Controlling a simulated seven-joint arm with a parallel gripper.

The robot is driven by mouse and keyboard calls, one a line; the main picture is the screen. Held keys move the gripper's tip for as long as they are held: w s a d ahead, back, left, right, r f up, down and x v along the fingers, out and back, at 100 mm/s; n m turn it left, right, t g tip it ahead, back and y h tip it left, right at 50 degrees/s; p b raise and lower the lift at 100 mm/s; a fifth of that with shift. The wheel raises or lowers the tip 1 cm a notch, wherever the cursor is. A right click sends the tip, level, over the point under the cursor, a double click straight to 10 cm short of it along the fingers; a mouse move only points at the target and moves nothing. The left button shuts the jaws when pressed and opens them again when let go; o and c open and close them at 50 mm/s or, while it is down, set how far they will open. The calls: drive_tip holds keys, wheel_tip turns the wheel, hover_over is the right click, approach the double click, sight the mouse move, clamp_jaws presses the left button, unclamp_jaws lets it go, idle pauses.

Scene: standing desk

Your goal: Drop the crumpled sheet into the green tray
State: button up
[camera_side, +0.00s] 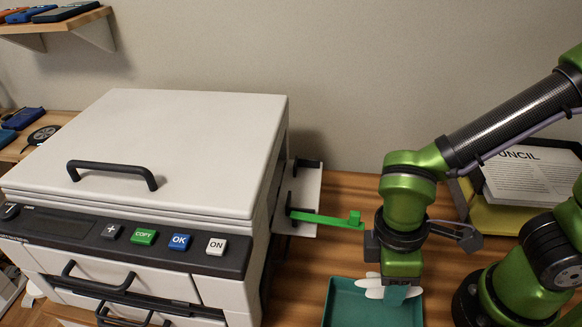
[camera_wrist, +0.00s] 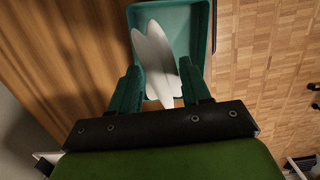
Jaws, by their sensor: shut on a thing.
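The crumpled sheet is white, with pointed folds (camera_side: 374,292). In the wrist view the sheet (camera_wrist: 155,52) sticks out between the two fingers of my gripper (camera_wrist: 160,82). My gripper (camera_side: 396,291) is shut on it and points down. The green tray (camera_side: 345,308) is a shallow teal box on the wooden desk. In the side view the gripper and sheet overlap the tray's far part. In the wrist view the tray (camera_wrist: 194,18) lies behind the sheet. The exact height of the sheet above the tray floor is hard to tell.
A large white copier (camera_side: 180,150) stands left of the tray. A green lever (camera_side: 325,219) juts from its right side toward my arm. A yellow tray (camera_side: 510,220) with printed paper (camera_side: 533,176) stands at the back right. Bare desk lies between copier and tray.

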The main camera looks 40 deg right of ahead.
drive_tip(key=shift+f, duration=0.55)
drive_tip(key=o, duration=1.1)
drive_tip(key=r, duration=0.5)
drive_tip(key=w+a+r, duration=0.1)
drive_tip(key=r, duration=1)
drive_tip(key=shift+w+a+r, duration=0.2)
drive_tip(key=shift+w+r, duration=0.05)
drive_tip(key=shift+r, duration=0.15)
drive_tip(key=shift+w, duration=0.1)
